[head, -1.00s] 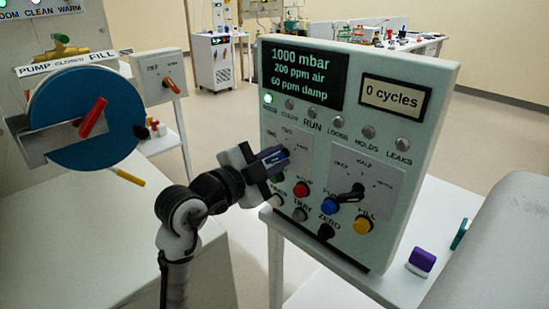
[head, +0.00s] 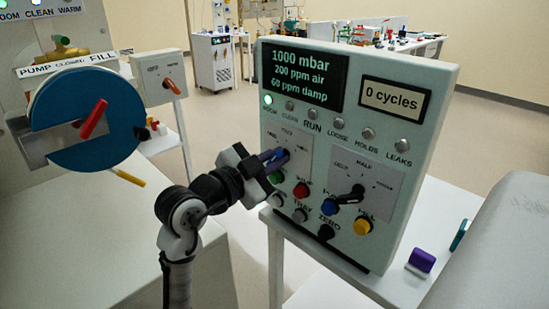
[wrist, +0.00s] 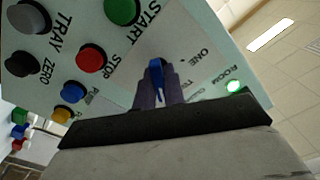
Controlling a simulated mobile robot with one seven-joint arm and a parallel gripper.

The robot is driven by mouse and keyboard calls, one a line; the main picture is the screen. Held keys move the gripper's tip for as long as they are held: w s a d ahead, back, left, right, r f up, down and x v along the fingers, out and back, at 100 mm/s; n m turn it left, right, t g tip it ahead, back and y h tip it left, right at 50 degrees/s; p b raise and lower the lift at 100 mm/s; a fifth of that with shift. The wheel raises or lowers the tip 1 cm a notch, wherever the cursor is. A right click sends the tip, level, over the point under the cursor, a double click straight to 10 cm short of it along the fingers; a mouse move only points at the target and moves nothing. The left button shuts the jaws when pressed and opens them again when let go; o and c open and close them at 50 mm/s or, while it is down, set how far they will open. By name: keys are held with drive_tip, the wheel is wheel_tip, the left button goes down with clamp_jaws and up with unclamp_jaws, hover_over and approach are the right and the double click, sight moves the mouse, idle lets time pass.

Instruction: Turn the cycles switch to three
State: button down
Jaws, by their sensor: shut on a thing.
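The control panel (head: 432,150) stands upright on a white table, and its screen reads 0 cycles (head: 394,97). The cycles switch sits on the left white plate (head: 299,139) with small number words around it. Its blue handle (wrist: 157,75) shows between my fingers in the wrist view, near the word ONE. My gripper (head: 277,159) reaches in from the left and is shut on this handle. The fingers cover most of the switch in the head view, so which word it points to cannot be told.
Close below the switch are the green START (head: 275,177), red STOP (head: 301,190) and blue (head: 329,206) buttons. A second switch with a black handle (head: 352,195) is to the right. A blue disc with a red handle (head: 94,118) stands at left.

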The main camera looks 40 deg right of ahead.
drive_tip(key=shift+n+p, duration=0.35)
drive_tip(key=shift+n, duration=1.15)
drive_tip(key=c, duration=1.5)
unclamp_jaws()
drive_tip(key=shift+a, duration=0.1)
drive_tip(key=a+b, duration=0.1)
drive_tip(key=a, duration=0.3)
drive_tip(key=a+b, duration=0.1)
drive_tip(key=a, duration=0.4)
drive_tip(key=s+a+b, duration=0.1)
drive_tip(key=a, duration=0.3)
drive_tip(key=shift+a, duration=0.35)
